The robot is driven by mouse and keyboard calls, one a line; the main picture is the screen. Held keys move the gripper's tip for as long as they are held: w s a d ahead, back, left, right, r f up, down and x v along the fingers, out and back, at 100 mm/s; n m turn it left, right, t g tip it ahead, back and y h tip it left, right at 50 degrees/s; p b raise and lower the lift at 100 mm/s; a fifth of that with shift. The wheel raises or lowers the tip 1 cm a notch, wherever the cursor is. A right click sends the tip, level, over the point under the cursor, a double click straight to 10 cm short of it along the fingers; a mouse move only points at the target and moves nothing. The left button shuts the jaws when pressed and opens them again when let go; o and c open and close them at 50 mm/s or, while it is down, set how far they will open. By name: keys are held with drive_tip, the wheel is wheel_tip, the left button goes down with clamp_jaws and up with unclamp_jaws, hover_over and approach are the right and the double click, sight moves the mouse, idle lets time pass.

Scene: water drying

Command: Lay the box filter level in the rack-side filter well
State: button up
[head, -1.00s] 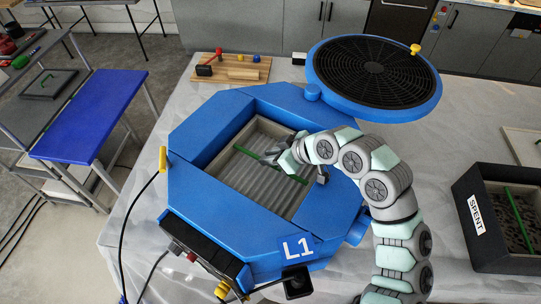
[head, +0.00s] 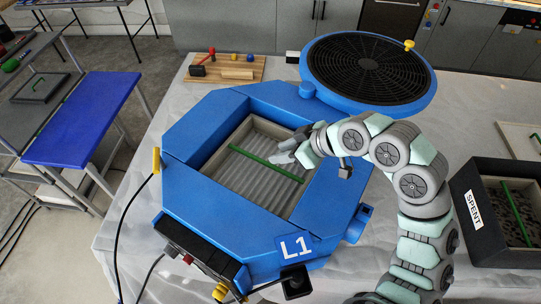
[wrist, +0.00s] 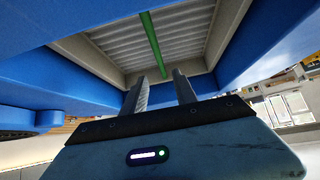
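The box filter (head: 250,177) lies in the square well of the blue octagonal unit (head: 203,203) labelled L1. It has a pale frame, grey pleats and a green bar handle (head: 262,162) across it. It looks about level in the well, though its lower edges are hidden. My gripper (head: 274,152) is above the well's right part, beside the bar. In the wrist view my two fingers (wrist: 160,90) stand apart with nothing between them. The green bar (wrist: 152,45) shows beyond the fingertips, with the pleats (wrist: 185,35) around it.
A round black-grilled blue lid (head: 370,70) is swung out at the back right. A dark SPENT bin (head: 468,207) holds a green-barred filter at right. A wooden tool board (head: 225,75) lies behind the unit. A blue-topped cart (head: 85,120) stands at left.

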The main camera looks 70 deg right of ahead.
drive_tip(key=v, duration=0.4)
drive_tip(key=shift+s+a+r, duration=0.1)
drive_tip(key=shift+s+r, duration=0.1)
drive_tip(key=shift+r, duration=0.15)
